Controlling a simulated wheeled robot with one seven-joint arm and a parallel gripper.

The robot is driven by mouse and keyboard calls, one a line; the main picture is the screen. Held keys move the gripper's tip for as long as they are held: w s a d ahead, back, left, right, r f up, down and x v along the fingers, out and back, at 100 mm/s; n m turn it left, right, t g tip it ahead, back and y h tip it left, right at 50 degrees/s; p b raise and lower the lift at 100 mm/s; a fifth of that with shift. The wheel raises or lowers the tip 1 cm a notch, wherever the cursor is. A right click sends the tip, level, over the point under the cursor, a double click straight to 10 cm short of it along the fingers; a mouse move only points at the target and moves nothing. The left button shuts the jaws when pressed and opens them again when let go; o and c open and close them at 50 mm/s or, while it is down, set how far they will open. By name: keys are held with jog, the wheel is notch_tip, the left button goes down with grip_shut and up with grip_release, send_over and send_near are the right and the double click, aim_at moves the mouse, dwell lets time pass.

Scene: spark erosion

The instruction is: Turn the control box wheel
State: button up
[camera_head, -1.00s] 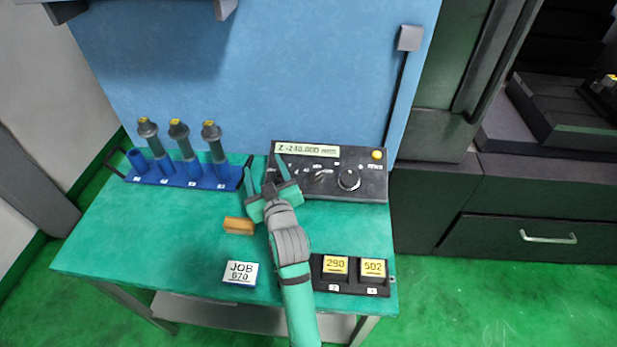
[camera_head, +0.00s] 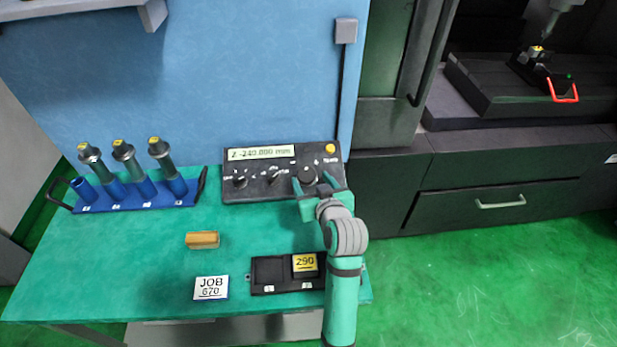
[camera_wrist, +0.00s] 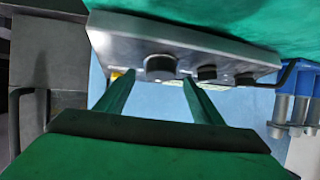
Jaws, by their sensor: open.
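The dark grey control box (camera_head: 284,190) stands at the back of the green table against the blue panel. Its display reads about Z -240.000 mm. Its large round black wheel (camera_head: 306,173) is on the right half; it also shows in the wrist view (camera_wrist: 160,68). My gripper (camera_head: 318,186) is open, right at the wheel, and partly covers its lower edge. In the wrist view the wheel lies between the two green fingertips (camera_wrist: 156,78). I cannot tell whether the fingers touch it.
Two smaller knobs (camera_head: 239,180) sit left of the wheel. A blue rack (camera_head: 140,200) with several tool holders stands left. A brass-coloured block (camera_head: 203,240), a JOB 670 card (camera_head: 211,288) and a black tray (camera_head: 268,290) with a 290 block (camera_head: 305,263) lie in front.

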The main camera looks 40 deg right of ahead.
aim_at(306, 176)
jog(key=shift+x, duration=1.6)
jog(key=c, duration=0.9)
jog(key=shift+a, duration=0.1)
jog(key=shift+c, duration=0.2)
jog(key=shift+w+a, duration=0.1)
jog(key=shift+n+y, duration=0.4)
jog(key=shift+n, duration=0.1)
